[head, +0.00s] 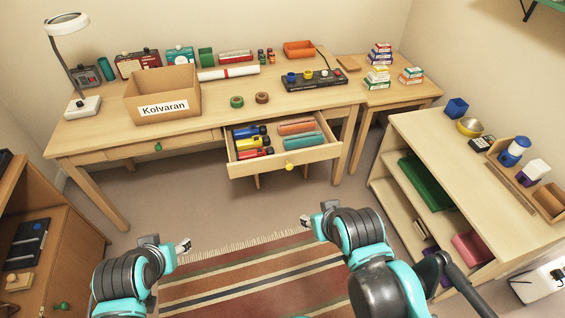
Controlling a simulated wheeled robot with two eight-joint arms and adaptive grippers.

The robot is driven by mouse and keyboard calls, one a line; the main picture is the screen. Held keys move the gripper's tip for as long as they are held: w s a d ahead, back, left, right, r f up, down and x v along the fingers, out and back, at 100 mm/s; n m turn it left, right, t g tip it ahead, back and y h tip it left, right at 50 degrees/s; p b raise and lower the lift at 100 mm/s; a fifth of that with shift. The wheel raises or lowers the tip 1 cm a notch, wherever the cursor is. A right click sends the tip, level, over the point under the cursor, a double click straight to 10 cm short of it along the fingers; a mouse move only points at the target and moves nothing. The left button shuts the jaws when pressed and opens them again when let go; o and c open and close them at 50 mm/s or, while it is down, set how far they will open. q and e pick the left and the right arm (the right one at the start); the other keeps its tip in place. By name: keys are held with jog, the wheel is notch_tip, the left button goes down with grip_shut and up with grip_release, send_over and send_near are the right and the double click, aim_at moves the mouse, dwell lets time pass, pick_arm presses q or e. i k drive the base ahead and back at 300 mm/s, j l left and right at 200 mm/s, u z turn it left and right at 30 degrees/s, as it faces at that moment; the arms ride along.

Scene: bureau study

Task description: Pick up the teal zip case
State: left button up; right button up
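A teal case (291,142), long and rounded, lies in the right part of the open desk drawer (246,169). An orange case (296,127) of similar shape lies just behind it. A zip is too small to make out. My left gripper (185,246) is above the floor near the rug, in front of the desk and well apart from the drawer. My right gripper (304,220) is also in front of the desk, below the drawer in the picture and apart from the case. Both grippers look small, and their finger gaps do not show clearly.
Blue, yellow and red items (250,143) fill the drawer's left part. The desk (205,101) holds a cardboard box (163,95), a lamp (68,26) and a black panel (313,81). A low shelf unit (481,187) stands right. The striped rug (245,283) is clear.

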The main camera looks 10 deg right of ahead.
aim_at(306, 139)
jog(key=i+l, duration=0.3)
jog(key=i, duration=0.2)
jog(key=i+l, duration=0.3)
jog(key=i, duration=0.15)
jog(key=i+l, duration=0.3)
jog(key=i, duration=0.2)
